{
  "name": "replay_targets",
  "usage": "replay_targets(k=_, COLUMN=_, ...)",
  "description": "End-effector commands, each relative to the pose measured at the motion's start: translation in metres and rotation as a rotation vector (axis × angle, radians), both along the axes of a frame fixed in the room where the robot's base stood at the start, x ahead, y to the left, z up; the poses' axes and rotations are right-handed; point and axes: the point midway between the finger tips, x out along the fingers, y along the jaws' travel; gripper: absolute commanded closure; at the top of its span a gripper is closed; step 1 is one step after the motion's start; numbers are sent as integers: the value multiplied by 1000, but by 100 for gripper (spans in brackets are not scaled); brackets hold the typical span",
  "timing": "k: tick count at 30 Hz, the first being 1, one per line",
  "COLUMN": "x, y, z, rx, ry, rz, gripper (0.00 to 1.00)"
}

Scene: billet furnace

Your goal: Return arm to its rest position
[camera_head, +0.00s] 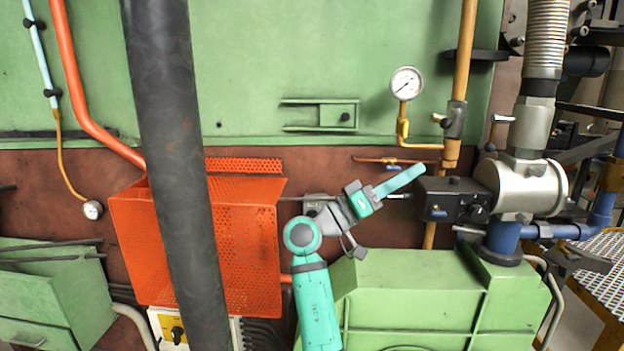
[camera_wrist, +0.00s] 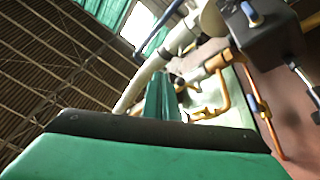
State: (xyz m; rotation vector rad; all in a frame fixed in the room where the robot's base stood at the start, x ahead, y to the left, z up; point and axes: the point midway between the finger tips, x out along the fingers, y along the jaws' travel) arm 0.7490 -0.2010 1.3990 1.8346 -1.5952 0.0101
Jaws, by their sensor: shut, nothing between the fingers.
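My teal gripper (camera_head: 418,171) is at the middle right of the head view, its fingers pointing up and to the right. The fingers are together and hold nothing. They show just left of and above a black control box (camera_head: 456,200); I cannot tell the depth between them. My arm rises from the bottom of the head view, bends at a round joint and leans right. In the wrist view the shut gripper fingers (camera_wrist: 161,92) stand upright in the middle, with pipes behind them and the black box (camera_wrist: 262,32) at the upper right.
An orange perforated guard (camera_head: 245,250) stands left of my arm. A green housing (camera_head: 420,290) is below the gripper. A pressure gauge (camera_head: 406,83) on a yellow pipe is above it. A silver valve body (camera_head: 525,185) is to the right. The green wall panel (camera_head: 260,60) lies behind.

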Motion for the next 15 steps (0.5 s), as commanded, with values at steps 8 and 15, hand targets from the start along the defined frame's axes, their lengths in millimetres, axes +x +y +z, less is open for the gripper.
replay_targets(k=8, x=22, y=8, z=-72, rx=20, ry=91, rz=110, gripper=100)
replay_targets(k=15, x=36, y=25, z=-185, rx=62, ry=214, rz=279, gripper=100)
